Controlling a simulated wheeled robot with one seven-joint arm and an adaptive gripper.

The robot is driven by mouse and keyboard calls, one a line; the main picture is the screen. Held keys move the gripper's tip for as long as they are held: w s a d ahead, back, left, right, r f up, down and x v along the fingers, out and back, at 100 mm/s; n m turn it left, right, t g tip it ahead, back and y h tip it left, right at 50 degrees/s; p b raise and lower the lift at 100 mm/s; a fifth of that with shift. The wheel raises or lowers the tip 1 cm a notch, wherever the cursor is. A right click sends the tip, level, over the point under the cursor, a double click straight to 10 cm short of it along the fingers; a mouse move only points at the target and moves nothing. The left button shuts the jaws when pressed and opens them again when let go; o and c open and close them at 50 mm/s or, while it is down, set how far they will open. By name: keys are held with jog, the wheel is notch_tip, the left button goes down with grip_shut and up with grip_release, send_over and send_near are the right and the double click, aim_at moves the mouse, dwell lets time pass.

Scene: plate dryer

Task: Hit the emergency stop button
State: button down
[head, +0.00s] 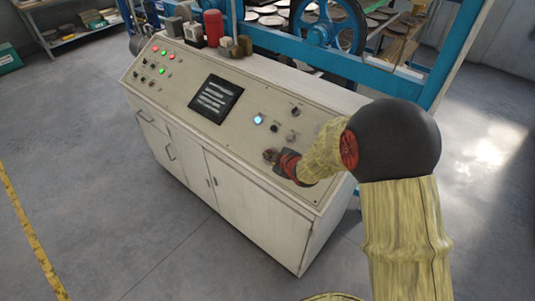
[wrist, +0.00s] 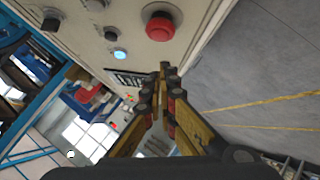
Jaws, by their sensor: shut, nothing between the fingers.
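The emergency stop button is a red mushroom head (wrist: 160,26) on a dark round base, at the top of the wrist view. It sits on the pale control panel (head: 185,62). My gripper (wrist: 167,70) is shut and empty, its fingertips below the button in the wrist picture and apart from it there. In the head view my gripper (head: 270,155) is close over the panel's right part. I cannot make out the button there; my gripper and arm seem to cover it.
The panel also has a lit blue button (head: 258,119), dark knobs (head: 295,110), a black screen (head: 216,99) and green and red lights at its left. A blue machine frame (head: 400,82) with a wheel stands behind. Grey floor is free in front of the white cabinet (head: 255,208).

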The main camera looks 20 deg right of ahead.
jog(key=v, duration=0.4)
jog(key=shift+a, duration=0.1)
dwell(0.4)
